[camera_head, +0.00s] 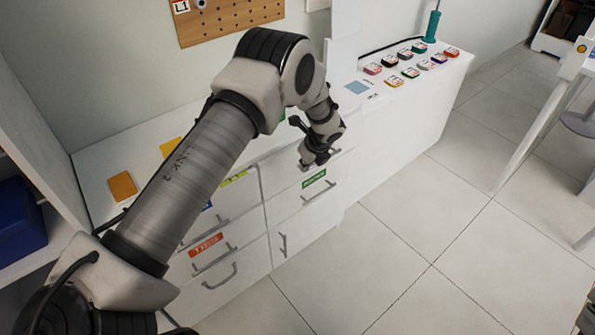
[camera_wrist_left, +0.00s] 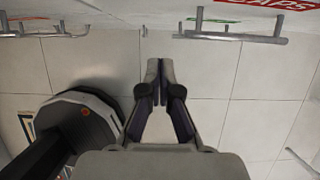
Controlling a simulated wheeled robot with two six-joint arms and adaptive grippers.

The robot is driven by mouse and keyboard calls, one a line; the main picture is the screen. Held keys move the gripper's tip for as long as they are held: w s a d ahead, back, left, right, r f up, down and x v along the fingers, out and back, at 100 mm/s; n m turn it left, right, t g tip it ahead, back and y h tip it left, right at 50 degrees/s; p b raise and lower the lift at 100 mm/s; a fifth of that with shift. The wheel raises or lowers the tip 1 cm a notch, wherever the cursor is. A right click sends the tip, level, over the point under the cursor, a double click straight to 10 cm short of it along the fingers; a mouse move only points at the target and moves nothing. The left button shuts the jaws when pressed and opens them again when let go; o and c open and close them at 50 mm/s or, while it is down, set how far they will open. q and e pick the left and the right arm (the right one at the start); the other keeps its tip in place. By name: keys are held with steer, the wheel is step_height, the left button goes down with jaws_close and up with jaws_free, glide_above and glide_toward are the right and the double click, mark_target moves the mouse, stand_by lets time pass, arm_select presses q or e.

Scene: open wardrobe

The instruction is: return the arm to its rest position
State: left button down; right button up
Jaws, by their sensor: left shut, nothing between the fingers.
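My left arm reaches in from the lower left in the head view, bends at a raised elbow and points down in front of the white drawer cabinet (camera_head: 245,265). My left gripper (camera_head: 308,165) hangs near the upper right drawer with the green label. In the left wrist view the left gripper (camera_wrist_left: 160,68) is shut with its fingertips together and nothing between them. Drawer handles (camera_wrist_left: 235,37) show beyond the fingertips, apart from them. My right gripper is not in view.
A red-labelled drawer (camera_head: 207,245) is lower left. Several small coloured items stand on the white counter (camera_head: 425,90) at the right, near a teal upright object (camera_head: 432,27). A blue box (camera_head: 18,220) is at the far left.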

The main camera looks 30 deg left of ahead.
arm_select(q)
steer(key=s+d+f+n+g+h, duration=0.15)
steer(key=s+f, duration=0.25)
steer(key=s, duration=0.6)
steer(key=s+d+f+n+g+h, duration=0.1)
steer(key=s+d+f+n+g, duration=0.15)
steer(key=s+f, duration=0.45)
steer(key=s+d+f+n+g+h, duration=0.1)
steer(key=s+d+f, duration=0.15)
steer(key=s, duration=0.95)
steer(key=s+d+r+n+t, duration=0.1)
steer(key=s+n, duration=0.4)
steer(key=n, duration=0.3)
steer(key=s+d+r+n+t, duration=0.1)
steer(key=s+n+t, duration=0.1)
steer(key=s+n, duration=0.3)
steer(key=n, duration=0.4)
steer(key=shift+d+r+h, duration=0.35)
steer(key=shift+r, duration=0.05)
steer(key=shift+s, duration=0.1)
